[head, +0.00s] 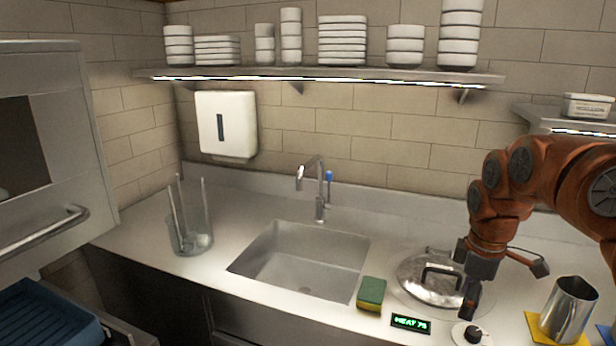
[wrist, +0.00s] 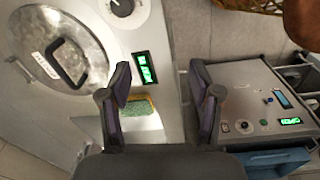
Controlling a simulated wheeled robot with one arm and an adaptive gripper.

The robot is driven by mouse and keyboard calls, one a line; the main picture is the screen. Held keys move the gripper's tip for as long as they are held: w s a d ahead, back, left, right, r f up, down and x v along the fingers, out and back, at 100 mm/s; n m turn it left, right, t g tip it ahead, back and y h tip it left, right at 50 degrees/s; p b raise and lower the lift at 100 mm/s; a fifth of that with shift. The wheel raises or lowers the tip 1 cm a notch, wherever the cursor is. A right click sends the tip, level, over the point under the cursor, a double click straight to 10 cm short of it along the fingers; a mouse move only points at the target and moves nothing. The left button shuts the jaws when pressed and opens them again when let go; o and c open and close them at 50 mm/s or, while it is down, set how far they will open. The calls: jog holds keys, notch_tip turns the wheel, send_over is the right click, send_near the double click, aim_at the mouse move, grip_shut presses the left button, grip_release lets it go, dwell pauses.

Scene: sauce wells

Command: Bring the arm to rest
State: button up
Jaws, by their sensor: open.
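My orange arm reaches in from the right in the head view, and my gripper (head: 470,298) points down above the counter's front part, just right of the lidded pan (head: 430,296). In the wrist view my gripper (wrist: 160,78) has its two dark fingers wide apart, with nothing between them. The lidded pan shows at the left of that view (wrist: 40,72), its dark handle upright. The floor shows between and beyond the fingers.
A green-yellow sponge (head: 371,293), a lit display (head: 410,323) and a knob (head: 472,333) line the front edge. A metal cup (head: 567,310) stands at right. The sink (head: 300,262) is left of the pan. A shelf (head: 320,76) bears stacked white dishes.

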jog(key=s+a+f+m+g, duration=0.15)
jog(key=s+a+m, duration=0.25)
jog(key=s+a, duration=0.8)
jog(key=s+a+f+m, duration=0.1)
jog(key=s+f+m, duration=0.1)
jog(key=s, duration=0.5)
jog(key=s+a+f+m, duration=0.1)
jog(key=s+f+m, duration=0.2)
jog(key=s+m, duration=0.2)
jog(key=s+g, duration=0.1)
jog(key=s, duration=0.2)
jog(key=shift+s+a+f+m+p, duration=0.25)
jog(key=shift+f+m+p, duration=0.05)
